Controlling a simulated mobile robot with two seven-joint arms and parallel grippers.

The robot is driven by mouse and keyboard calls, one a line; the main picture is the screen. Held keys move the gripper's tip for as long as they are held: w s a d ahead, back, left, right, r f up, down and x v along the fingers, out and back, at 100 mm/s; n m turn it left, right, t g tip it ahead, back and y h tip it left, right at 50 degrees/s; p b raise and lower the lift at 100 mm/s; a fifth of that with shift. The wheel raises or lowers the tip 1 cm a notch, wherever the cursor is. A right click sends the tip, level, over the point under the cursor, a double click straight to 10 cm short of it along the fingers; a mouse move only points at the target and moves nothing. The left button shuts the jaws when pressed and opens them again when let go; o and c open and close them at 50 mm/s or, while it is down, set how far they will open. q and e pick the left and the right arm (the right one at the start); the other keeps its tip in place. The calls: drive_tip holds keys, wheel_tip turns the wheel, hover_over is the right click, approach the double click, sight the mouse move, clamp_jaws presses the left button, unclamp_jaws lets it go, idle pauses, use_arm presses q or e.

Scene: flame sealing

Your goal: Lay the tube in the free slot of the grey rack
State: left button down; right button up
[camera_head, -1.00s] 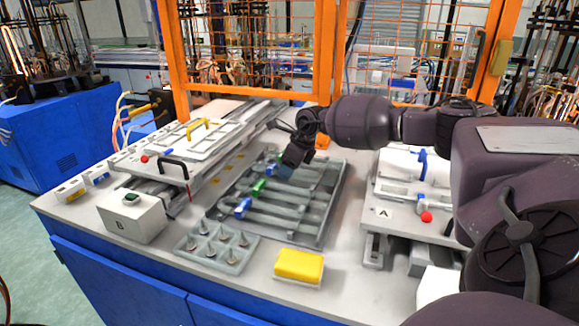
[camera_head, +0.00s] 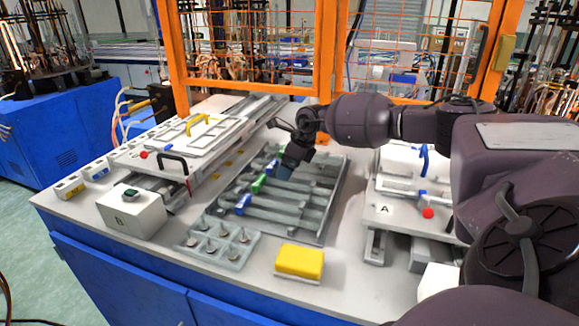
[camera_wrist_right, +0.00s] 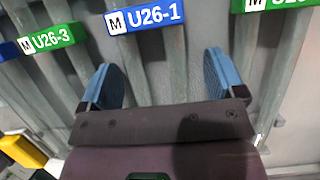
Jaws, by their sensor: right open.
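The grey rack (camera_head: 322,222) lies on the bench, with several long tubes side by side in it. They carry blue and green tags. In the right wrist view, the tube with the blue U26-1 tag (camera_wrist_right: 143,28) runs down between the fingers of my right gripper (camera_wrist_right: 165,85). The fingers are apart, one on each side, and not closed on it. A green U26-3 tag (camera_wrist_right: 47,40) is to its left, and another green tag is cut off at top right. In the head view my right gripper (camera_head: 290,168) is over the rack's far part. I cannot make out the free slot. My left gripper is not in view.
A small grey tray with upright pegs (camera_head: 220,246) and a yellow block (camera_head: 300,262) stand at the front. Station B (camera_head: 130,214) is left of the rack, and station A (camera_head: 385,210) is to the right. An orange mesh fence (camera_head: 250,45) stands behind.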

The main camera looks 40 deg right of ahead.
drive_tip(key=shift+s+d+r, duration=0.1)
drive_tip(key=shift+s+r, duration=0.05)
drive_tip(key=shift+r, duration=0.35)
drive_tip(key=v, duration=0.9)
drive_tip(key=shift+s+r, duration=0.25)
drive_tip(key=shift+r, duration=0.05)
drive_tip(key=shift+d, duration=0.1)
